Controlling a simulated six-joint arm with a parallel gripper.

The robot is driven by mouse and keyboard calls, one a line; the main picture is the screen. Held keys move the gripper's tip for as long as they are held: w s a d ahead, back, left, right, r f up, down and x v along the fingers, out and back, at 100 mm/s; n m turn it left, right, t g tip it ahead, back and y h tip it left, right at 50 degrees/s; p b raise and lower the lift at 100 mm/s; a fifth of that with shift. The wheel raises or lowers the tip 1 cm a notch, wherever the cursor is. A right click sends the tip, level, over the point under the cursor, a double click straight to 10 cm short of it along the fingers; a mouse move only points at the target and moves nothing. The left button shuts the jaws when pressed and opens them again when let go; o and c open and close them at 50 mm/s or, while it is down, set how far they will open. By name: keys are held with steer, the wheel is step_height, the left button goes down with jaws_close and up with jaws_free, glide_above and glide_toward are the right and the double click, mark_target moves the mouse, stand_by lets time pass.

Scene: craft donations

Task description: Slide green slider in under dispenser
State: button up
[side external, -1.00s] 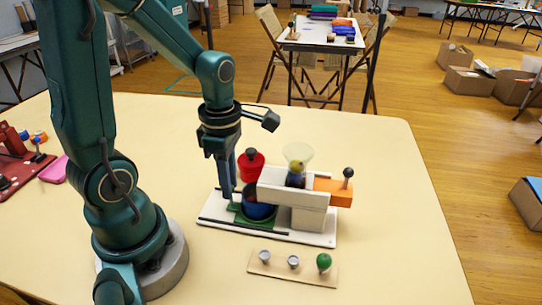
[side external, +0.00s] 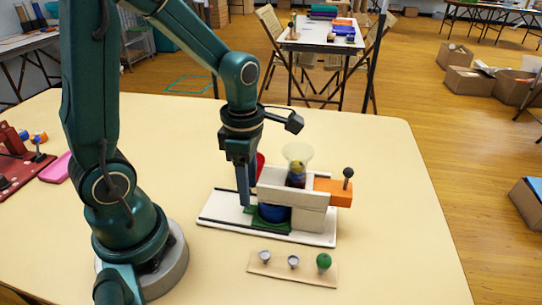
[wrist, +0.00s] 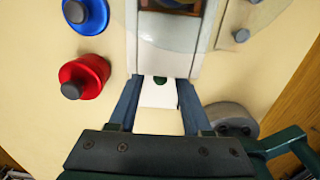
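The green slider (side external: 255,222), with a blue round cup (side external: 272,213) on it, lies on the white base. It is partly under the white dispenser (side external: 292,188). My gripper (side external: 243,200) points down at the slider's outer, left end. In the wrist view the two fingers (wrist: 158,85) stand apart on either side of the white base (wrist: 158,96). A small dark green part (wrist: 160,79) shows between the tips, at the dispenser's edge. Most of the slider is hidden there, and finger contact with it cannot be made out.
A clear funnel (side external: 298,153) holding balls tops the dispenser. An orange block (side external: 333,192) with a dark knob sticks out right. A knob board (side external: 292,268) lies in front. Red (wrist: 85,77) and blue (wrist: 80,14) knobbed pieces stand beside the base. The table's right side is clear.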

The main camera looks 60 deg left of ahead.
steer(key=shift+r, duration=0.1)
steer(key=shift+r, duration=3.65)
